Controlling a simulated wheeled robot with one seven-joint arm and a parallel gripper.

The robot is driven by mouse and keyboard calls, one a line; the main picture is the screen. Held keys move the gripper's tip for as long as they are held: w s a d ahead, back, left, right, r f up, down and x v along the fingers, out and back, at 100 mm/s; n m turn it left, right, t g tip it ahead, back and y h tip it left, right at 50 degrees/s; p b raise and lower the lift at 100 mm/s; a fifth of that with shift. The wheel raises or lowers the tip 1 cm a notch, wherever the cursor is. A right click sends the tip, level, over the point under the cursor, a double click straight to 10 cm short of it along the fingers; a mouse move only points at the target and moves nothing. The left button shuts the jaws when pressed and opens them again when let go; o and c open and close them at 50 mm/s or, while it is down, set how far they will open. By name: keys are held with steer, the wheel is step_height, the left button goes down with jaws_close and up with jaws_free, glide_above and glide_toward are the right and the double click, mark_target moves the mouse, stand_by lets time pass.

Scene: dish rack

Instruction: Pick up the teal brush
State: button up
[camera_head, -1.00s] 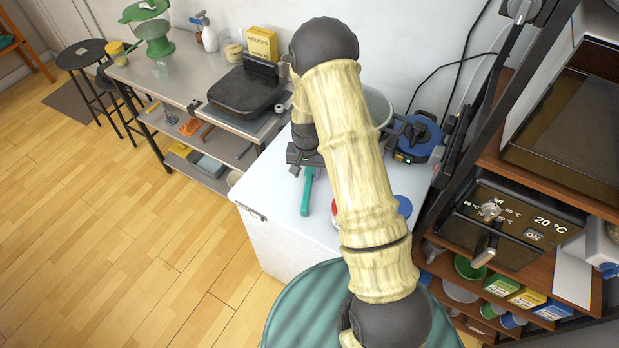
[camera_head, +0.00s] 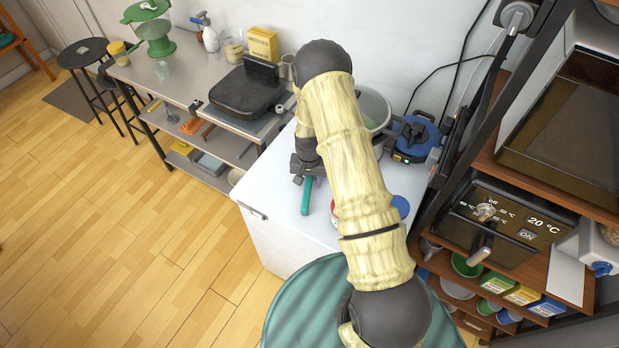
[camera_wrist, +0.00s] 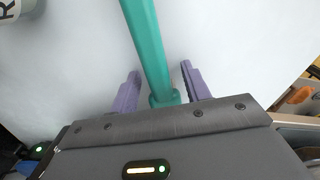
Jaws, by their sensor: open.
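The teal brush (camera_head: 306,196) lies on the white counter top (camera_head: 267,189), near its left part. In the wrist view the teal handle (camera_wrist: 149,45) runs from the top edge down between my fingers. My gripper (camera_wrist: 160,88) is open, with one purple finger on each side of the handle and a gap visible on both sides. In the head view my gripper (camera_head: 307,175) is over the far end of the brush and hides part of it. The brush's head is not clearly seen.
A pot (camera_head: 374,108) and a blue round device (camera_head: 416,137) stand at the back of the counter. A blue round thing (camera_head: 401,207) lies right of my arm. A steel table with a black press (camera_head: 247,90) adjoins at left.

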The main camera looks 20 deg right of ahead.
mark_target(309, 178)
steer(key=shift+c, duration=0.2)
jaws_close()
steer(key=shift+r, duration=0.1)
step_height(309, 178, up, 18)
steer(key=b, duration=0.5)
stand_by(0.4)
steer(key=c, duration=0.6)
jaws_free()
steer(key=c, duration=0.3)
